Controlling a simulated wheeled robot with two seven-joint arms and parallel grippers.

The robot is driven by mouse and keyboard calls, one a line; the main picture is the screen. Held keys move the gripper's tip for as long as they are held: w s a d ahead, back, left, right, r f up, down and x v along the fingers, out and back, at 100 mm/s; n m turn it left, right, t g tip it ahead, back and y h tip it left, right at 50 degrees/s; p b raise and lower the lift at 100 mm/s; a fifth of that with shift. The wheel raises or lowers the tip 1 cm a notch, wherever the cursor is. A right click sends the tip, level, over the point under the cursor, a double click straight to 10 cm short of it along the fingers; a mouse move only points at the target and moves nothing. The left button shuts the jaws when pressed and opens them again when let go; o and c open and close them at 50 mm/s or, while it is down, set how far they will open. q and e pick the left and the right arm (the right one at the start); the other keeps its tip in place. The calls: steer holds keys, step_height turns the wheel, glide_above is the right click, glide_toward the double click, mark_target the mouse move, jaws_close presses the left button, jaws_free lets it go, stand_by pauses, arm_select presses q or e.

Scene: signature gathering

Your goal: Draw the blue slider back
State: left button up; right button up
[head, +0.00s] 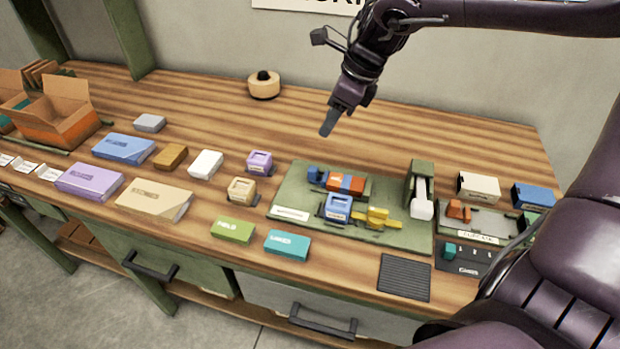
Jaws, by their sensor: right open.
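A green board (284,198) lies on the wooden bench and carries several coloured parts. A small blue piece (315,174) sits at its back left, beside an orange-red block (346,184). A larger blue box-like piece (338,207) sits in front of that block. I cannot tell for sure which blue piece is the slider. My right gripper (329,123) hangs above the bench behind the board, pointing down, open and empty, apart from both blue pieces. My left gripper is not in view.
A green post with a white lever (421,200) stands at the board's right, with a yellow piece (378,218) in front. Purple (260,161) and tan (241,190) blocks stand left of the board. A round wooden item (264,86) stands at the back. The bench behind the board is clear.

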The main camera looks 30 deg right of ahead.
steer(key=b, duration=0.5)
glide_toward(313, 168)
steer(key=shift+f, duration=0.5)
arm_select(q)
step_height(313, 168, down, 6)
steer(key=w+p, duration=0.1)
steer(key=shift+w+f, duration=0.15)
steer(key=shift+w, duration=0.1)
arm_select(e)
steer(key=shift+x, duration=3.8)
steer(key=shift+w+a, duration=0.1)
jaws_close()
